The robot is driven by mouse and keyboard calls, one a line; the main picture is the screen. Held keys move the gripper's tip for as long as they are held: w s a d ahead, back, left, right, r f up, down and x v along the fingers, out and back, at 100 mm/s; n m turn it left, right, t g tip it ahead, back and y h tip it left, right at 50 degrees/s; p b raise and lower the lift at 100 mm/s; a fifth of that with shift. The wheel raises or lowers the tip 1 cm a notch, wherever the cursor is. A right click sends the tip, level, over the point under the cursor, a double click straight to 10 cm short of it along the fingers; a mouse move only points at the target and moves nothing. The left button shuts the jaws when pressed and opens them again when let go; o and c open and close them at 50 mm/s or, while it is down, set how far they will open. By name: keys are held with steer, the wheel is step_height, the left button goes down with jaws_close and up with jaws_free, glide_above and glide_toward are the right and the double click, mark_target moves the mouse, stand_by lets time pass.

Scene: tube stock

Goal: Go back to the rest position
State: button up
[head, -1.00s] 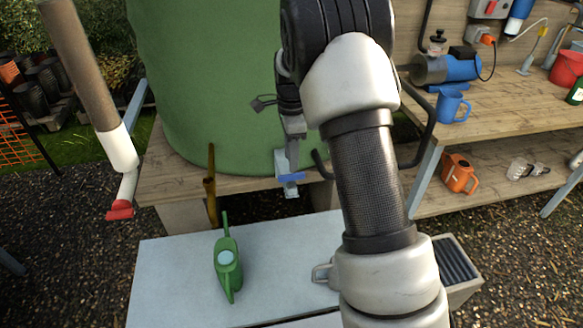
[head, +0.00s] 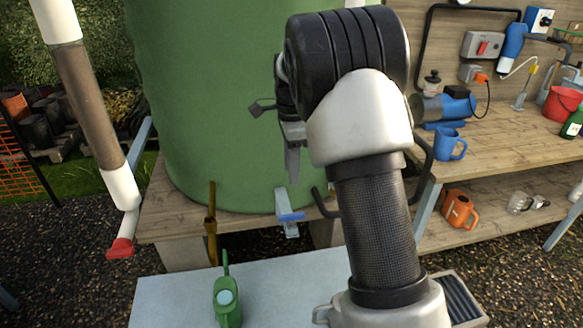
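My gripper (head: 291,150) shows in the head view in front of the green tank, partly hidden behind my own arm. Only part of it shows, and I cannot tell whether its fingers are apart or together. I see nothing held in it. It is above the tap with the blue lever (head: 290,217), apart from it in the picture. My arm runs up the middle of the view and bends at the black joint.
A large green tank (head: 215,110) stands on a wooden platform.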

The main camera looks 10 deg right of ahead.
steer(key=s+r+n+t, duration=0.3)
steer(key=s+r+n, duration=0.6)
steer(key=s+r, duration=0.55)
steer(key=s+f+n+t, duration=0.3)
steer(key=s+n, duration=0.6)
steer(key=s, duration=0.7)
step_height(320, 180, up, 16)
steer(key=p, duration=1.6)
steer(key=shift+s, duration=0.25)
